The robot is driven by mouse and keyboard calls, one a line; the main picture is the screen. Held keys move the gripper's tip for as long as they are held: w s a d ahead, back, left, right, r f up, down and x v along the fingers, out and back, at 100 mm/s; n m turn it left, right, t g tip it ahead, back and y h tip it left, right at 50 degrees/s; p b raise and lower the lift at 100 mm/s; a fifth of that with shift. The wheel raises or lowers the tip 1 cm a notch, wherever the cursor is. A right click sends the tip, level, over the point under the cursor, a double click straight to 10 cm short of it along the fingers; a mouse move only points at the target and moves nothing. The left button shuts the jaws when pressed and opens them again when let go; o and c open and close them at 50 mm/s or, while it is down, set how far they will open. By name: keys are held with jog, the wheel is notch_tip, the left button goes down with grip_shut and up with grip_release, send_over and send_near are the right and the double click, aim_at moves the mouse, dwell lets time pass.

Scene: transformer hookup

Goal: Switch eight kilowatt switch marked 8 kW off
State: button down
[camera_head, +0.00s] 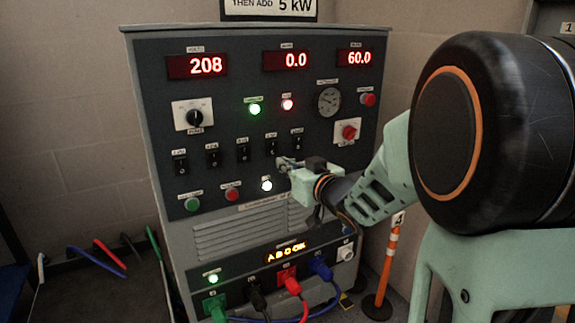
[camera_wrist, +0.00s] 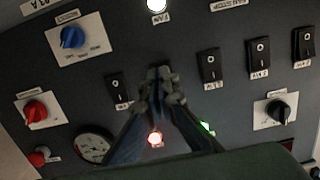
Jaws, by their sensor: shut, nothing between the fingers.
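A row of black rocker switches runs across the grey panel. The fourth from the left (camera_head: 271,146) in the head view sits just above the tip of my gripper (camera_head: 283,163). The switch labels are too small or blurred to read surely, so I cannot tell which is marked 8 kW. In the wrist view, where the panel shows upside down, my gripper (camera_wrist: 162,88) is shut and empty, its fingertips over the fourth switch and mostly hiding it. Contact and that rocker's position cannot be told. The fifth switch (camera_wrist: 119,92) is just beside the fingers.
The third switch (camera_wrist: 209,65) lies on the fingers' other side. A white lit lamp (camera_head: 267,185) sits below the row; green (camera_head: 255,109) and red (camera_head: 288,104) lamps glow above. A red knob (camera_head: 349,132) is at right. Coloured cables (camera_head: 294,287) plug in below.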

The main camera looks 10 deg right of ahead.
jog(key=s+d+f+p, duration=0.1)
jog(key=s+d, duration=0.2)
jog(key=s, duration=0.6)
jog(key=shift+p, duration=0.35)
jog(key=shift+f, duration=0.1)
